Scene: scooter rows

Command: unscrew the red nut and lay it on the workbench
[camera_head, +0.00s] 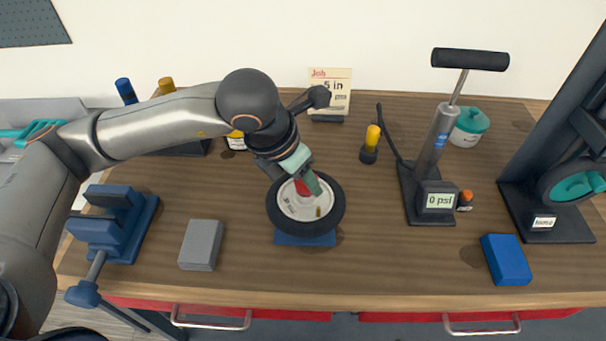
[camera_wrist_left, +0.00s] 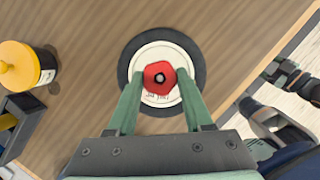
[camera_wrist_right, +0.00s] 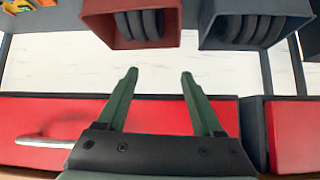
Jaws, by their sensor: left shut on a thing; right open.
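The red nut (camera_wrist_left: 159,77) sits at the centre of a wheel with a black tyre and cream hub (camera_wrist_left: 150,52). In the head view the red nut (camera_head: 302,188) shows only partly behind my fingers. The wheel (camera_head: 335,212) lies on a blue stand (camera_head: 303,240) on the workbench (camera_head: 350,255). My left gripper (camera_head: 309,184) reaches down onto the nut, and its green fingers are closed on either side of it in the left wrist view (camera_wrist_left: 160,76). My right gripper (camera_wrist_right: 159,73) is open and empty, away from the bench top. It is out of the head view.
A grey block (camera_head: 201,245) and a blue vise (camera_head: 120,225) stand left of the wheel. A pump with a "0 psi" gauge (camera_head: 438,200), a yellow-topped bottle (camera_head: 370,143) and a blue block (camera_head: 506,260) are to the right. Bare wood lies between the wheel and the pump.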

